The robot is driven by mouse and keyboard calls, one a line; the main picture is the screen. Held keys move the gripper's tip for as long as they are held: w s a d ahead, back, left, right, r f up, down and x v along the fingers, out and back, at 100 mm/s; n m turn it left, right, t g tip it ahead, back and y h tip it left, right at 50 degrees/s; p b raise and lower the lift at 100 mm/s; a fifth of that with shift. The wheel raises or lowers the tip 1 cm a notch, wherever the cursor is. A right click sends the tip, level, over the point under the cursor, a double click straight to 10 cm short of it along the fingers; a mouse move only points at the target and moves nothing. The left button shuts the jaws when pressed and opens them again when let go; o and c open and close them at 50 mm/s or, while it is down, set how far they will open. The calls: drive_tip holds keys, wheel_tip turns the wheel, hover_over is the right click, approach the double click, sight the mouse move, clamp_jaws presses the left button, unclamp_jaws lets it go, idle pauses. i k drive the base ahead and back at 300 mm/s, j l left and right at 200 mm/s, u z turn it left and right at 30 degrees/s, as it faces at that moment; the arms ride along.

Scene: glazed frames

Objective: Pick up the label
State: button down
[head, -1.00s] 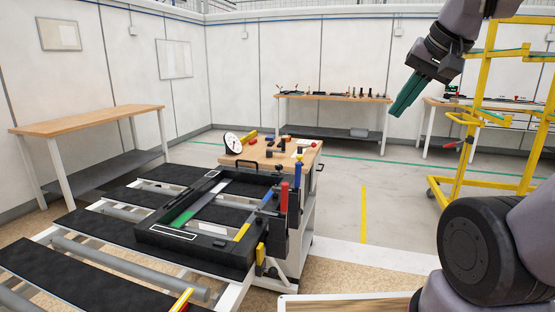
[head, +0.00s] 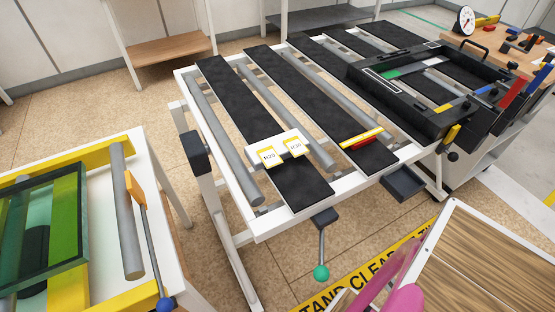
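Two small white-and-yellow labels with dark printing lie side by side on the near part of the roller table: a left label (head: 268,157) and a right label (head: 294,148). They lie against a plain white piece (head: 272,143) that spans a black slat. The left one seems to read R29 and the right one R30, but the print is small. I cannot tell which of them the task means.
The roller table (head: 260,231) has black slats and grey rollers. A red-and-yellow bar (head: 362,138) lies right of the labels. A black frame fixture (head: 395,106) stands farther back. A green-ended lever (head: 321,272) hangs in front. A glazed yellow frame (head: 65,274) is at left.

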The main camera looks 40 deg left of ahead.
sight(297, 147)
drive_tip(key=k+j+u, duration=0.1)
drive_tip(key=k+u, duration=0.3)
drive_tip(key=k+j+u, duration=0.2)
drive_tip(key=k+u, duration=0.15)
drive_tip(key=k, duration=0.15)
drive_tip(key=i+l+u, duration=0.15)
drive_tip(key=u, duration=0.25)
drive_tip(key=i+l+u, duration=0.2)
drive_tip(key=u, duration=0.2)
drive_tip(key=i+l+u, duration=0.2)
drive_tip(key=u, duration=0.15)
drive_tip(key=l, duration=0.25)
drive_tip(key=i, duration=0.05)
